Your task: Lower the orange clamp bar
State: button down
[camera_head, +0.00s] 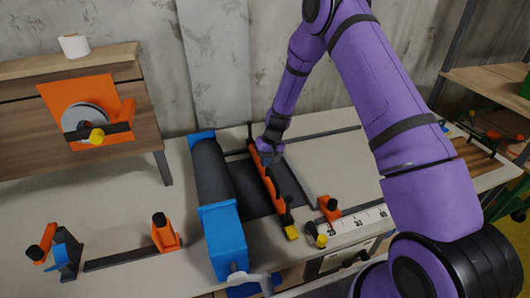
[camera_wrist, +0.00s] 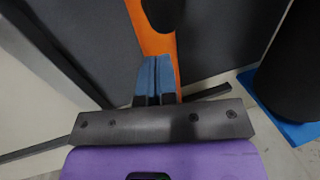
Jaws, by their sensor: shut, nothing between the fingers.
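The orange clamp bar (camera_head: 268,185) runs front to back over dark sheet material (camera_head: 250,185) on the workbench, beside the black roller. It carries dark knobs along its length. My gripper (camera_head: 268,158) is at the bar's far half, close against or just above it; I cannot tell whether it touches. In the wrist view my gripper's blue fingers (camera_wrist: 156,72) are together with nothing between them, over the orange bar (camera_wrist: 150,32). A black knob (camera_wrist: 165,10) stands on the bar ahead of the fingertips. Whether the bar presses on the sheet is unclear.
A black roller (camera_head: 212,172) with blue end frames (camera_head: 222,232) stands left of the bar; it also shows in the wrist view (camera_wrist: 290,70). A white ruler (camera_head: 358,222) and small orange stop (camera_head: 329,208) lie right. An orange-black jig (camera_head: 165,233) stands front left.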

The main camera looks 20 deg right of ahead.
jog(key=shift+s+f, duration=0.15)
jog(key=shift+f, duration=0.25)
jog(key=v, duration=1.4)
jog(key=shift+r, duration=0.2)
jog(key=shift+r, duration=0.1)
